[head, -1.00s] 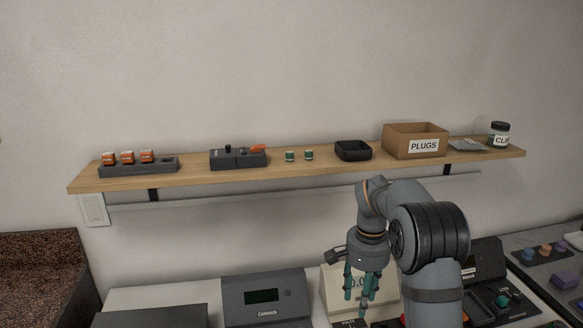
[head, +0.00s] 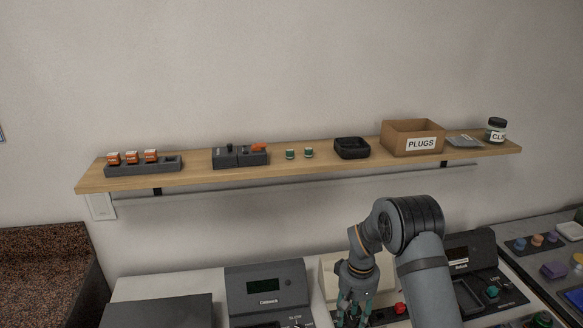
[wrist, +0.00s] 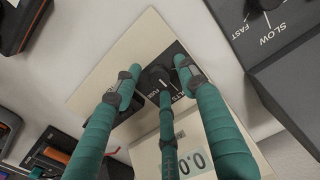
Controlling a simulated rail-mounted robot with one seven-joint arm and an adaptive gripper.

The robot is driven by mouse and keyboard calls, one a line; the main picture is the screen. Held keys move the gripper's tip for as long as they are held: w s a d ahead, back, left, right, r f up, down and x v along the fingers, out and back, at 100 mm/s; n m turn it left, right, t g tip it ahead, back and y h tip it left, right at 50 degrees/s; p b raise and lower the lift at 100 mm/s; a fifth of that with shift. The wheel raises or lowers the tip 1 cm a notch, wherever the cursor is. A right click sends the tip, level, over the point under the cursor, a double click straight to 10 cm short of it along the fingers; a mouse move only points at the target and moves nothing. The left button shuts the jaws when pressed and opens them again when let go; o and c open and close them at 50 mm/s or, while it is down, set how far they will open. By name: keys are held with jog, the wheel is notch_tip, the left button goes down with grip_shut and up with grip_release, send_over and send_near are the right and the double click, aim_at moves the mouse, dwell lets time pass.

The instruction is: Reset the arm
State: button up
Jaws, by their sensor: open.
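My gripper (head: 352,308) is low in the head view, pointing down in front of a cream instrument. Its teal fingers (wrist: 158,85) show in the wrist view, spread apart with nothing held between them. A black knob (wrist: 160,80) on a dark plate on the cream instrument (wrist: 112,62) lies behind the fingertips in that view. I cannot tell whether any finger touches it. The instrument's display (wrist: 190,162) reads 0.0 in part and is partly hidden by a finger. My arm covers part of the bench in the head view.
A dark instrument (head: 266,291) stands left of my gripper, another dark one (head: 470,250) to the right. A wall shelf (head: 220,177) above holds orange-topped parts, a black tray (head: 352,148) and a box marked PLUGS (head: 412,138).

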jog(key=n+p, duration=0.2)
jog(key=n, duration=0.1)
jog(key=shift+r, duration=0.35)
notch_tip(320, 180, up, 10)
jog(key=b, duration=0.1)
jog(key=shift+f, duration=0.15)
jog(key=shift+s, duration=0.1)
